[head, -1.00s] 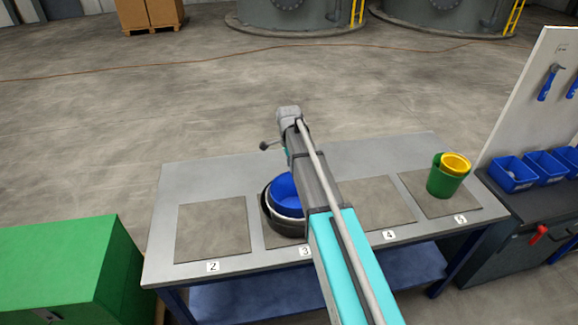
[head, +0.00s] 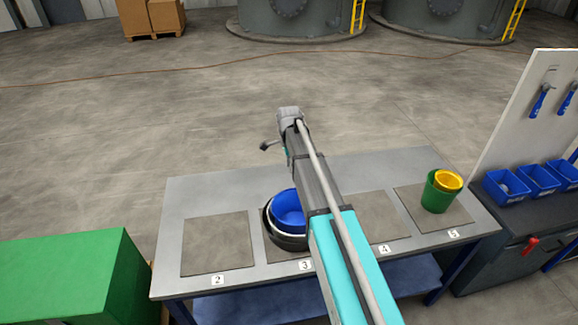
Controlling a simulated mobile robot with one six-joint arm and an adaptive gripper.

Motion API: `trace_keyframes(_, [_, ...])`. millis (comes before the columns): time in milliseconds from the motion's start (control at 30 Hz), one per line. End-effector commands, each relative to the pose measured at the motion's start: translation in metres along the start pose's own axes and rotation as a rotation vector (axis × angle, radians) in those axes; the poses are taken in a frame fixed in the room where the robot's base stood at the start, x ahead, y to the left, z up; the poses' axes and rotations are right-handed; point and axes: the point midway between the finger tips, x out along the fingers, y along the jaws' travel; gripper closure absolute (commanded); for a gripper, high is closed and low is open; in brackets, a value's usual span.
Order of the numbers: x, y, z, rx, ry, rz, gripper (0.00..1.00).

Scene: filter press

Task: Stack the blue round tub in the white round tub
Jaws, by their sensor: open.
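The blue round tub (head: 287,209) shows left of my arm, on mat 3 of the grey table. It sits within the pale rim of the white round tub (head: 273,229), which in turn sits within a black tub (head: 284,242). My arm covers their right side, so how deep or level the blue tub rests cannot be told. My arm reaches up the picture past the tubs.
Mat 2 (head: 217,243) is empty, and the visible part of mat 4 (head: 385,217) is bare. A green tub (head: 438,196) with a yellow tub (head: 448,180) in it stands on mat 5. A green cabinet (head: 65,272) stands left; a tool bench with blue bins (head: 506,187) stands right.

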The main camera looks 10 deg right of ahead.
Motion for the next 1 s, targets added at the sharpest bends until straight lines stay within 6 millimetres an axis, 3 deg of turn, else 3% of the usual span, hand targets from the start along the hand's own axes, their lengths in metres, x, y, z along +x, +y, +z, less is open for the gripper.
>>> trace_keyframes(200, [-0.0077,0.0000,0.0002,0.000,0.000,0.000,0.57])
trace_keyframes(1000, [-0.0065,0.0075,0.0007,-0.033,0.000,-0.003,0.57])
